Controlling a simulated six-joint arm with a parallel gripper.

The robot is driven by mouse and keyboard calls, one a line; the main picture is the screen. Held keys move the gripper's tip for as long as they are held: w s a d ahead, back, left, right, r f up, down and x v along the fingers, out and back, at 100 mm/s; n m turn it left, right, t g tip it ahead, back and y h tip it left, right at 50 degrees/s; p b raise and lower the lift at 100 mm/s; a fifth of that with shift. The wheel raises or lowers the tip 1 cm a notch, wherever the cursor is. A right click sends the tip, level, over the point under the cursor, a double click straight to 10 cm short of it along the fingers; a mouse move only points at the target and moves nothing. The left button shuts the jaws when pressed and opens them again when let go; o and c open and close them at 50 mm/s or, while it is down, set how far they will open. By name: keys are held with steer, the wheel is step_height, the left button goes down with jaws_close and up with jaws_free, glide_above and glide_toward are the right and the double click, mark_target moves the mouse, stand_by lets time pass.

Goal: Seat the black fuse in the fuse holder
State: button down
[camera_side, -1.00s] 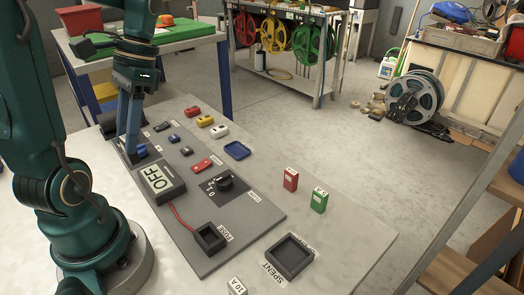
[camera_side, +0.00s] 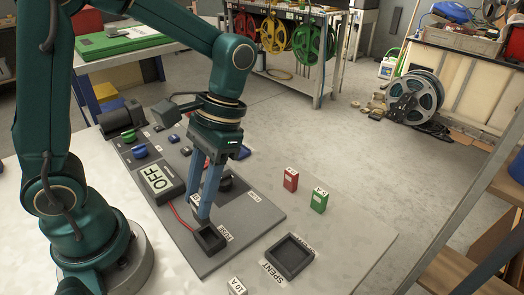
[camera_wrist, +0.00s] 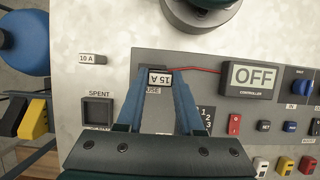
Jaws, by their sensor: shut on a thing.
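The fuse holder (camera_side: 211,239) is a black square socket on the grey panel, with a FUSE label beside it. My gripper (camera_side: 202,218) points down with its fingertips at the holder's far side. In the wrist view, my gripper (camera_wrist: 159,82) is shut on a dark fuse (camera_wrist: 159,78) whose white top label reads 15 A. The fingers mostly hide this fuse in the side view. I cannot tell whether its lower end is above the holder or inside it.
The OFF controller (camera_side: 160,182) is joined to the holder by a red wire. A SPENT tray (camera_side: 289,257) stands to the right. Red (camera_side: 290,179) and green (camera_side: 319,200) fuses stand beyond, and a white 10 A fuse (camera_side: 237,287) at the front edge.

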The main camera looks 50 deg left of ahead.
mark_target(209, 222)
steer(key=shift+d+f, duration=0.45)
steer(key=shift+d, duration=0.15)
steer(key=shift+f, duration=1.95)
steer(key=shift+f, duration=0.1)
steer(key=c, duration=0.5)
jaws_free()
steer(key=shift+c, duration=0.2)
steer(key=v, duration=1.2)
steer(key=s+a+t, duration=0.3)
steer(key=s+t, duration=0.2)
steer(key=t, duration=0.5)
steer(key=shift+s+a, duration=0.2)
steer(key=shift+a, duration=0.05)
